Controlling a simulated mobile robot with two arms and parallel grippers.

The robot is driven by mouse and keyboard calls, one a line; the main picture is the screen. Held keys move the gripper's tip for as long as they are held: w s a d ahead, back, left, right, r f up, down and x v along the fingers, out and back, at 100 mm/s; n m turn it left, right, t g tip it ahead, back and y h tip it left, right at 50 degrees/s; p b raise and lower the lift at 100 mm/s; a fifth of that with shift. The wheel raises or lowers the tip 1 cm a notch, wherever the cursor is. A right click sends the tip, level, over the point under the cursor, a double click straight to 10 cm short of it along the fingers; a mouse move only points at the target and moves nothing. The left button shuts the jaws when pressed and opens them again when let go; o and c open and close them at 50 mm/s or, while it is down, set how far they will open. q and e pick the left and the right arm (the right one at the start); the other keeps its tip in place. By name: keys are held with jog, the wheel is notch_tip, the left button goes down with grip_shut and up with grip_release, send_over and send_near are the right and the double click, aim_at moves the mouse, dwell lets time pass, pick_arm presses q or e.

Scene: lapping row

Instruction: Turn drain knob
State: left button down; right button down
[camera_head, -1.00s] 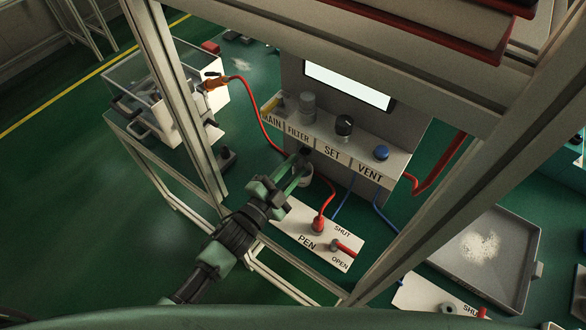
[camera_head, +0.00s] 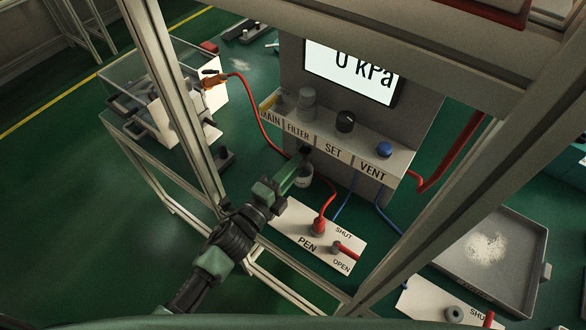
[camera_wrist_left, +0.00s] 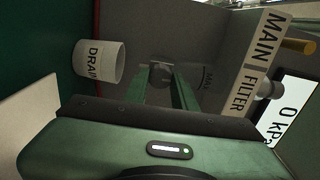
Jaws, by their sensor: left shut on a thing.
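The small dark drain knob (camera_head: 305,151) sits under the front of the grey panel unit, below the FILTER label. My left gripper (camera_head: 301,160) reaches up to it from the lower left and is shut on it. In the left wrist view the drain knob (camera_wrist_left: 161,74) is between the tips of my green fingers, and they partly hide it. A white cup marked DRAIN (camera_wrist_left: 100,62) is beside the fingers, apart from them; it also shows in the head view (camera_head: 303,178). My right gripper is not in view.
The panel carries a grey filter (camera_head: 307,103), a black SET knob (camera_head: 345,121) and a blue VENT knob (camera_head: 384,149). The screen (camera_head: 350,72) reads 0 kPa. A PEN valve plate (camera_head: 318,236) with a red hose lies below. Frame posts stand on both sides.

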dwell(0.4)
pick_arm(q)
jog(key=c, duration=1.1)
grip_release()
jog(key=shift+c, duration=0.2)
jog(key=b+v, duration=0.1)
jog(key=v, duration=0.7)
jog(key=shift+f, duration=0.1)
